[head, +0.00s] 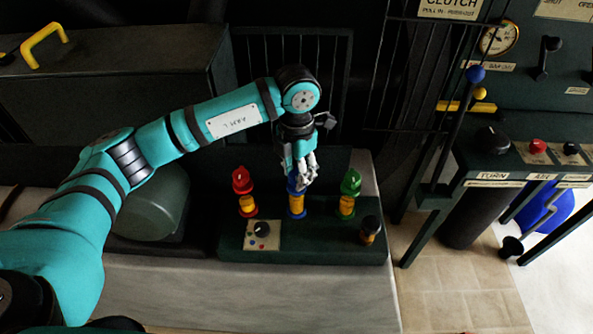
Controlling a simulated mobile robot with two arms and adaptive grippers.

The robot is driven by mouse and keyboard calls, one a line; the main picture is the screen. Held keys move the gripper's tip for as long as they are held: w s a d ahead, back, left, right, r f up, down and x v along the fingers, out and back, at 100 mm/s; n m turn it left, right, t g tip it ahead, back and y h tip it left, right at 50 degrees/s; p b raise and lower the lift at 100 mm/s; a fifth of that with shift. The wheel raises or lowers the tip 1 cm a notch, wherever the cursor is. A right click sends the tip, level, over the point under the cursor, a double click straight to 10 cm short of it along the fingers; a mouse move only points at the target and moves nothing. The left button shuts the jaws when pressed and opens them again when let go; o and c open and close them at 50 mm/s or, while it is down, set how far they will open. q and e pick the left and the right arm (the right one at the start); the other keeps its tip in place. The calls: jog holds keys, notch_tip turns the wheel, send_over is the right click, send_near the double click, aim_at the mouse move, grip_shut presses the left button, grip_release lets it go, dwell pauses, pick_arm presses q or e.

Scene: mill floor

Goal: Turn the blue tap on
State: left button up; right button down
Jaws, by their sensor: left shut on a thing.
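Three taps stand in a row on a dark green base (330,252). The blue tap (297,207) is in the middle, with a yellow body and a blue foot. My left gripper (302,183) is over it from above, shut on its blue top, which is mostly hidden by the fingers. The red tap (243,190) is to the left and the green tap (349,190) to the right, both clear of the gripper. My right gripper is not in view.
A plate with a black knob (262,229) sits at the base's front left, and a small dark cylinder (371,228) at its right end. A lever with a blue ball (475,74) and a control panel (540,152) stand to the right. Pale bench surface (260,300) lies clear in front.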

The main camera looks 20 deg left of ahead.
pick_arm(q)
jog(key=shift+r, duration=0.1)
jog(key=o, duration=1.2)
jog(key=shift+c, duration=0.2)
notch_tip(320, 180, up, 12)
